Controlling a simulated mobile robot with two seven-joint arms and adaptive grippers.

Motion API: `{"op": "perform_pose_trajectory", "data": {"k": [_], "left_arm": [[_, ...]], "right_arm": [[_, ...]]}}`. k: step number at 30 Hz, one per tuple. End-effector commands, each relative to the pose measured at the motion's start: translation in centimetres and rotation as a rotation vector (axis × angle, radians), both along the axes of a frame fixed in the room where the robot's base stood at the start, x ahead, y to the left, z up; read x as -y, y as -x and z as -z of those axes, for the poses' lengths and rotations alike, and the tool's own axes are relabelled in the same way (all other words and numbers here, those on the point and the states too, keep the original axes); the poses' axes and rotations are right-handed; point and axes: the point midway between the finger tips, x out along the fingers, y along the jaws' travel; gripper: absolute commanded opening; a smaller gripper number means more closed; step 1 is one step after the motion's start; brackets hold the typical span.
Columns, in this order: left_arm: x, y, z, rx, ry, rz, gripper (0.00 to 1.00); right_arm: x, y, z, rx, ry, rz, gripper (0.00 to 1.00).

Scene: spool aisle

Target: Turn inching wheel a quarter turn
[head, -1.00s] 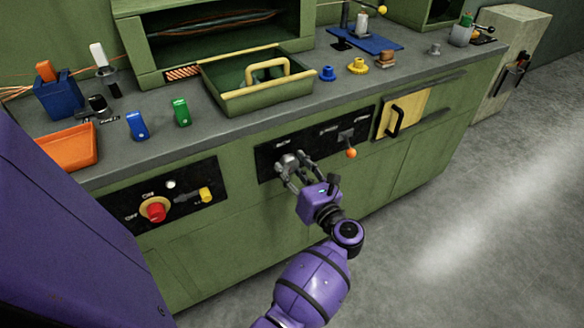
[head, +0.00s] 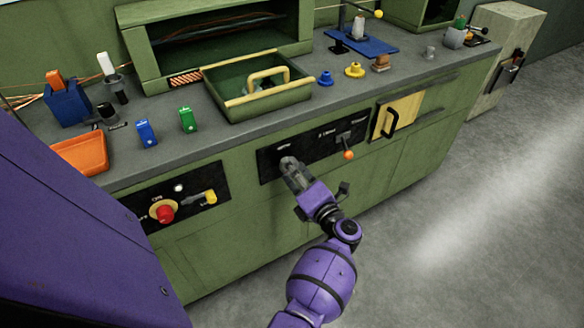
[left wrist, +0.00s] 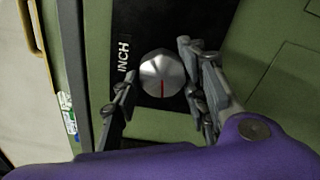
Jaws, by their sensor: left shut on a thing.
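The inching wheel (left wrist: 163,72) is a silvery round knob with a red line, on a black panel beside the white word INCH. In the left wrist view the red line points down from the knob's middle. My left gripper (head: 290,168) is shut on the wheel, one finger on each side of it. In the head view the fingers hide most of the wheel at the left end of the black panel (head: 317,139). My right gripper is not in view.
An orange-tipped lever (head: 348,154) sticks out right of the wheel. A red button (head: 164,213) and a yellow-ended switch (head: 210,197) are on the left panel. A green tray (head: 258,106) stands on the counter. The floor at right is clear.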

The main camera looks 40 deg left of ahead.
Motion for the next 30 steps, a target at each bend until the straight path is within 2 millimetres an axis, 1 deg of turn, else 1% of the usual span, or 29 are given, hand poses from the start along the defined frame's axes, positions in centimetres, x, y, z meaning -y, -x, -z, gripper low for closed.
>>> {"op": "perform_pose_trajectory", "data": {"k": [1,6,15,30], "left_arm": [[-0.3,0.3,-0.1,-0.037,-0.013,-0.011,0.14],[-0.3,0.3,-0.1,-0.150,-0.060,-0.011,0.14],[-0.3,0.3,-0.1,-0.276,-0.114,-0.011,0.14],[-0.3,0.2,-0.1,-0.312,-0.131,-0.011,0.14]], "right_arm": [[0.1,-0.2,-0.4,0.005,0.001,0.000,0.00],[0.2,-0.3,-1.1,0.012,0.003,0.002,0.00],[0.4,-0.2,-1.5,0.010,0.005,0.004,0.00],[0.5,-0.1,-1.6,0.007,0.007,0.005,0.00]]}}
